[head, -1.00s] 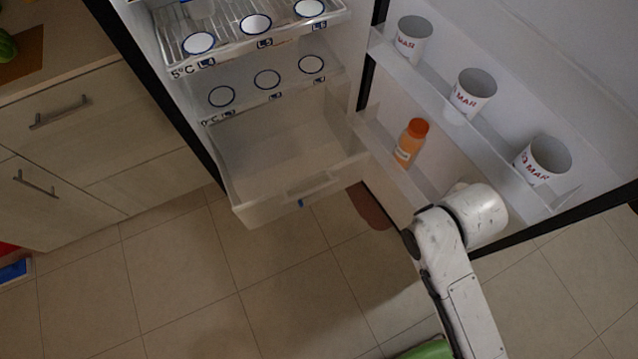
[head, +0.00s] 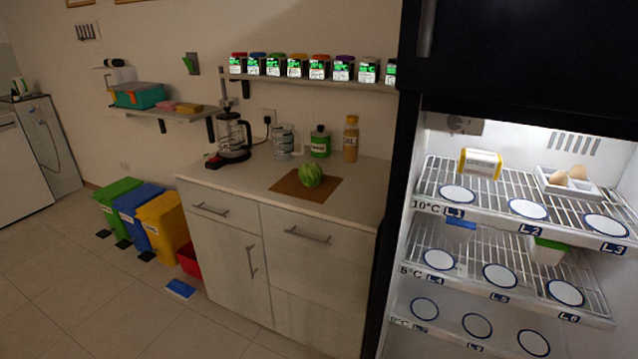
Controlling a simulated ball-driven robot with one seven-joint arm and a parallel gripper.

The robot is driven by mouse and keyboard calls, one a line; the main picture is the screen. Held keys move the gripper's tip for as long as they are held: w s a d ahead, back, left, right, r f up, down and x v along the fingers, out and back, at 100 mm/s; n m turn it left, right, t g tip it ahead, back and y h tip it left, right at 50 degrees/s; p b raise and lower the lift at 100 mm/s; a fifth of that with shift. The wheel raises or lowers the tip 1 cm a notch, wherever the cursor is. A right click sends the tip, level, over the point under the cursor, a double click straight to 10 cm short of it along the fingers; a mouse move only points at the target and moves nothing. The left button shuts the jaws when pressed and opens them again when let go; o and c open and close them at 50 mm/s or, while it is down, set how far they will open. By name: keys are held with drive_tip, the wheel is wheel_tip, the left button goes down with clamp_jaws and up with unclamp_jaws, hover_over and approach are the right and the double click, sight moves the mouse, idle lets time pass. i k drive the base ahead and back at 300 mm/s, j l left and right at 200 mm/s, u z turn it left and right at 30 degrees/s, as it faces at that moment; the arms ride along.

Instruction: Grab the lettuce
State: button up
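A round green lettuce (head: 310,176) sits on a brown board (head: 288,186) on the counter, left of the open fridge. Nothing covers or touches it from above. My gripper and arm are not in the head view now, so I cannot see whether the gripper is open or holds anything.
The counter (head: 352,199) also bears a coffee maker (head: 233,138), a glass jar (head: 284,142), a green bottle (head: 320,142) and an oil bottle (head: 351,139). A spice shelf (head: 300,80) hangs above. The lit fridge (head: 408,235) stands right.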

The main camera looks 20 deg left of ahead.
sight(310, 174)
drive_tip(key=i+j, duration=0.15)
drive_tip(key=j, duration=0.2)
drive_tip(key=i+j, duration=0.1)
drive_tip(key=j, duration=0.3)
drive_tip(key=i+j, duration=0.15)
drive_tip(key=j, duration=0.2)
